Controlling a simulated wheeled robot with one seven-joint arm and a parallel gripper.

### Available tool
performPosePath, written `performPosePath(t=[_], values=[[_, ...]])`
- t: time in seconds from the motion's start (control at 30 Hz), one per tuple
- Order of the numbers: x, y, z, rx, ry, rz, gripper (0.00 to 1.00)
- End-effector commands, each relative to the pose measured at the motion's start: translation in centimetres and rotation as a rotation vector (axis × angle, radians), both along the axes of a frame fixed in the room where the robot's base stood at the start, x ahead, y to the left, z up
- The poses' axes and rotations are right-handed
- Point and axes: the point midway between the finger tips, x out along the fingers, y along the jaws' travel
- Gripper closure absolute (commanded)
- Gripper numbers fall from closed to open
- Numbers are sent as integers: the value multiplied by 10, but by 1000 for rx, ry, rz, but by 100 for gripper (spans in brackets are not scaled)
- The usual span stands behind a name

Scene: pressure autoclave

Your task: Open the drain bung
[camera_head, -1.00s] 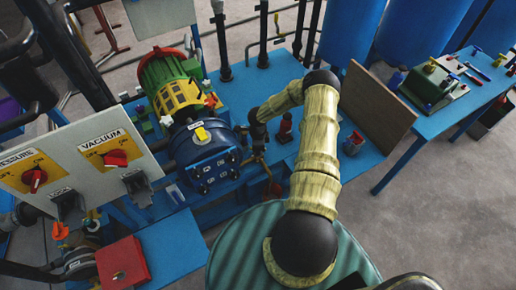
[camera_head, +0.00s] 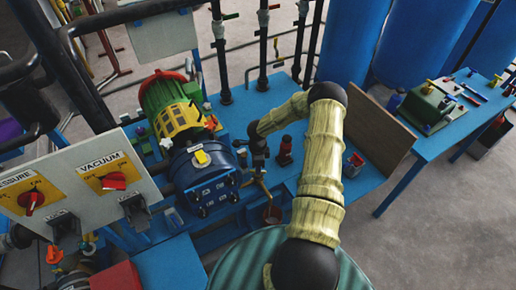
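The blue pressure vessel (camera_head: 208,182) lies on a blue bench, with a bolted end cover facing me and a green, yellow and red section behind it. My arm reaches over, and my gripper (camera_head: 262,182) points down just right of the vessel's end, by small brass-coloured fittings. I cannot make out the drain bung; it is too small or hidden near my gripper. The fingers are too small and dark to tell whether they are open, shut or holding something.
A control panel (camera_head: 75,195) with two red knobs stands at left. A second blue table (camera_head: 420,155) with tools is at right. Vertical pipes rise behind.

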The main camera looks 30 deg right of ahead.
Motion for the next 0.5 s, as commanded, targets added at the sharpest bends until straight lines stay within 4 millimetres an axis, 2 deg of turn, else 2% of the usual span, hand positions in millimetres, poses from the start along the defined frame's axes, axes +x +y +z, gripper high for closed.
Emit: performPosePath(t=[0.5], values=[[0,-1,103,-3,-2,0,57]])
